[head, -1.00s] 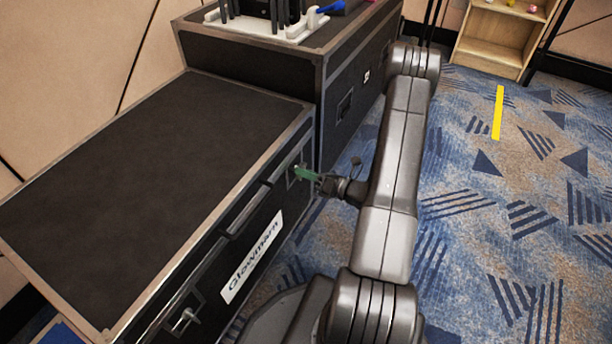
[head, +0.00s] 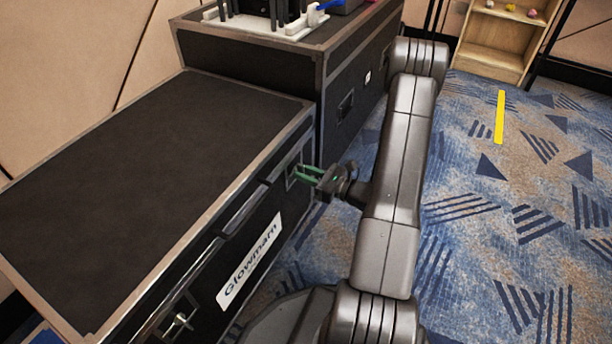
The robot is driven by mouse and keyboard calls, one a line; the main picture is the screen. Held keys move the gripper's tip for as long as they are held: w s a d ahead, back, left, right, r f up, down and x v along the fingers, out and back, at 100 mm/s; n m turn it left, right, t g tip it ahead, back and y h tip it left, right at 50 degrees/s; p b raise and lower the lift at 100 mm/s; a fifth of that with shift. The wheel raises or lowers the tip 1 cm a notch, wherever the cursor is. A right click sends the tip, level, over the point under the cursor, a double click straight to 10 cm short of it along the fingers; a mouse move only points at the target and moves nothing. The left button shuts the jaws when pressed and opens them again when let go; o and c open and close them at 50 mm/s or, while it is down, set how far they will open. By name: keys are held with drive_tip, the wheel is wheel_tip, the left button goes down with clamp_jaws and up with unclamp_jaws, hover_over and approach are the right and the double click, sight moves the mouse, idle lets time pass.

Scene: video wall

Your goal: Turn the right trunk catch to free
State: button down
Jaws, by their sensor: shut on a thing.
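The black trunk (head: 140,190) with metal edges stands along the left, its front facing my arm. Its right catch sits in a dish (head: 292,172) near the front's right end. My gripper (head: 303,173), with green fingers, reaches into that dish and is shut on the right catch. The fingers mostly hide the catch, so its angle is hard to read. The left catch (head: 180,321), a small silver piece in its own dish, is uncovered near the lower left.
A taller black case (head: 340,75) adjoins the trunk, with a white rack (head: 265,27) on top. A wooden shelf (head: 490,63) stands at the back right. The carpet on the right is open floor, with a yellow strip (head: 500,117).

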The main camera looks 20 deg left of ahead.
idle(0.3)
drive_tip(key=c, duration=1.6)
unclamp_jaws()
drive_tip(key=d+p, duration=0.1)
drive_tip(key=d, duration=0.3)
drive_tip(key=d+p, duration=0.1)
drive_tip(key=d, duration=0.4)
drive_tip(key=s+d+p, duration=0.1)
drive_tip(key=d, duration=0.3)
drive_tip(key=shift+d+p, duration=0.35)
drive_tip(key=shift+d, duration=0.05)
drive_tip(key=shift+a, duration=0.15)
drive_tip(key=a+b, duration=0.1)
drive_tip(key=a, duration=0.3)
drive_tip(key=a+b, duration=0.1)
drive_tip(key=a, duration=0.4)
drive_tip(key=w+a+b, duration=0.1)
drive_tip(key=a, duration=0.3)
drive_tip(key=shift+a+b, duration=0.25)
drive_tip(key=shift+b, duration=0.15)
